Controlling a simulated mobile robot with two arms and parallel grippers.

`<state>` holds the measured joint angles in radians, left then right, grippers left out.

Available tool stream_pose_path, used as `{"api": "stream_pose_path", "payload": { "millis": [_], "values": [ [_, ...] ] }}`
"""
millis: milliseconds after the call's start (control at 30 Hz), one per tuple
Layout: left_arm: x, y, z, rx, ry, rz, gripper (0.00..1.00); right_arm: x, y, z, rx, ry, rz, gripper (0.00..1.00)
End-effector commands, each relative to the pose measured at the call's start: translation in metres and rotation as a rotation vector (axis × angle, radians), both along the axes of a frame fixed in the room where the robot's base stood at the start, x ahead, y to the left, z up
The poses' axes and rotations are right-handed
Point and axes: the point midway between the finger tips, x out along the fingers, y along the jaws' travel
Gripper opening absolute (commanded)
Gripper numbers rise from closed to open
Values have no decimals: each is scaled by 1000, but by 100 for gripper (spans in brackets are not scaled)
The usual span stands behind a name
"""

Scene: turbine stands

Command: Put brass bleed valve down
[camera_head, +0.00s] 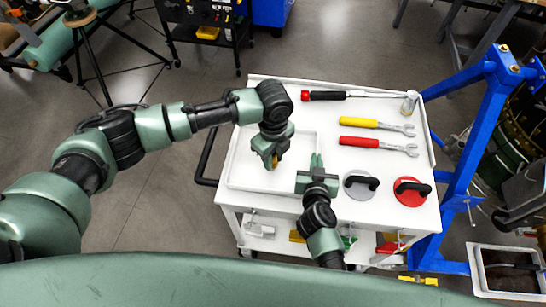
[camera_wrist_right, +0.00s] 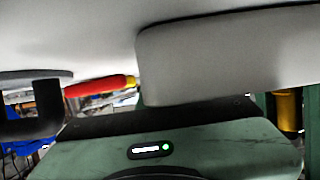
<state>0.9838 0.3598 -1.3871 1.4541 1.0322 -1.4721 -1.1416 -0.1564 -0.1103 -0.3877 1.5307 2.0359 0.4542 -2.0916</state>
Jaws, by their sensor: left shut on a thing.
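The brass bleed valve (camera_head: 273,161) shows as a small yellow-brown piece at the tip of my left gripper (camera_head: 270,156). The left gripper is shut on it and points down over the white tray (camera_head: 240,178) on the cart. The fingers hide most of the valve, and I cannot tell whether it touches the tray floor. A brass-coloured piece (camera_wrist_right: 288,110) also shows at the right edge of the right wrist view. My right gripper (camera_head: 317,162) is just right of the tray, its fingers close together with nothing visible between them.
On the white cart top (camera_head: 390,198) lie a red-handled wrench (camera_head: 360,142), a yellow-handled wrench (camera_head: 358,123), a black-and-red tool (camera_head: 325,95), a metal cylinder (camera_head: 410,101), a grey suction cup (camera_head: 357,192) and a red one (camera_head: 408,198). A blue frame (camera_head: 468,150) stands right of the cart.

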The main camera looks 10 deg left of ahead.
Motion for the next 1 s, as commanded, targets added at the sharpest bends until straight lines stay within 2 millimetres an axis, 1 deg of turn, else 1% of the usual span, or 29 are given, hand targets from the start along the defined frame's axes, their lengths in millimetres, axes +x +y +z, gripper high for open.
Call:
{"api": "stream_pose_path", "payload": {
  "millis": [333, 367, 400, 433, 767, 867, 967, 1000],
  "values": [
    [0, 0, -4, -2, -1, 1, 0, 0, 0, 0, 0, 1, 0, 0],
    [0, 0, -4, -2, -1, 1, 32, 0, 0, 0, 0, 1, 0, 0],
    [0, 0, -4, -1, -2, 1, 43, 0, 0, 0, 0, 1, 0, 0],
    [0, 0, -4, -1, -1, 1, 49, 0, 0, 0, 0, 1, 0, 0],
    [1, 0, -2, -1, -2, 1, 49, 0, 0, 0, 0, 0, 0, 0],
    [1, 0, 6, -1, -3, 0, 49, 0, 0, 0, 0, 0, 0, 0],
    [1, 0, 22, -1, -3, 0, 49, 0, 0, 0, 0, 0, 0, 0],
    [1, 0, 30, -3, -4, 0, 49, 0, 0, 0, 0, 0, 0, 0]
  ]
}}
